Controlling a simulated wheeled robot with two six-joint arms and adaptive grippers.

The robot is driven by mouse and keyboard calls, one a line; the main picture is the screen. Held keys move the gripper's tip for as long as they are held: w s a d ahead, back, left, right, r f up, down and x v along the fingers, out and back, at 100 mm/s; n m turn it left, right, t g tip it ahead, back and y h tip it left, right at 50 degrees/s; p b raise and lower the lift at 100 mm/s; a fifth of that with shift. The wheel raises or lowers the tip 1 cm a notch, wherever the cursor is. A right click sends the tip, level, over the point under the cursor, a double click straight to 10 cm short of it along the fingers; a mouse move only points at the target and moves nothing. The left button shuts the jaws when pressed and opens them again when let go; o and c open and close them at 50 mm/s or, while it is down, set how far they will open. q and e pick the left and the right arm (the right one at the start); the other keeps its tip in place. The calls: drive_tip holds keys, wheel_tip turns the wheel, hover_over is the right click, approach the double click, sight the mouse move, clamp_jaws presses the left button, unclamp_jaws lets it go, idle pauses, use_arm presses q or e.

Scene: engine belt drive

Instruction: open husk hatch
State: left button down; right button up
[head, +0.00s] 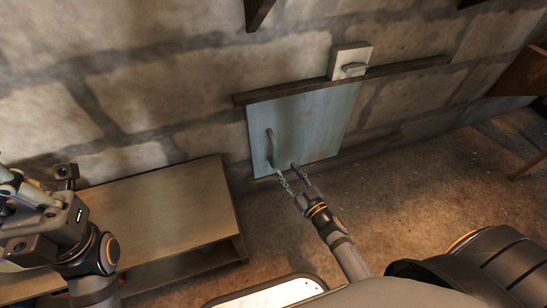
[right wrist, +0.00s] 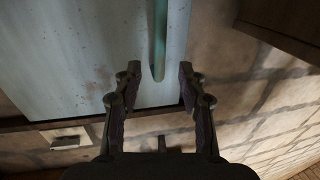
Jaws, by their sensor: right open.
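The hatch (head: 310,128) is a pale blue worn panel low on the stone wall, and it looks shut. A green bar handle (head: 272,147) stands near its left edge. My right gripper (head: 288,172) is open and empty in front of the hatch's lower part, close to the handle. In the right wrist view, the handle (right wrist: 159,45) runs down from the top edge, and its end lies between the open fingertips (right wrist: 160,72). I cannot tell if they touch it. My left gripper (head: 42,205) is at the left edge, partly cut off, its jaws unclear.
A dark wooden rail (head: 400,73) runs along the hatch's top, with a pale block and metal lever (head: 352,68) above it. A low wooden bench (head: 160,215) stands left of the hatch. Brown wooden furniture (head: 522,72) is at the right edge. The floor right of the hatch is clear.

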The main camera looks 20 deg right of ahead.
sight(276, 156)
drive_tip(key=b+x, duration=0.1)
drive_tip(key=x, duration=0.8)
drive_tip(key=shift+w+b, duration=0.3)
drive_tip(key=shift+b, duration=0.05)
clamp_jaws()
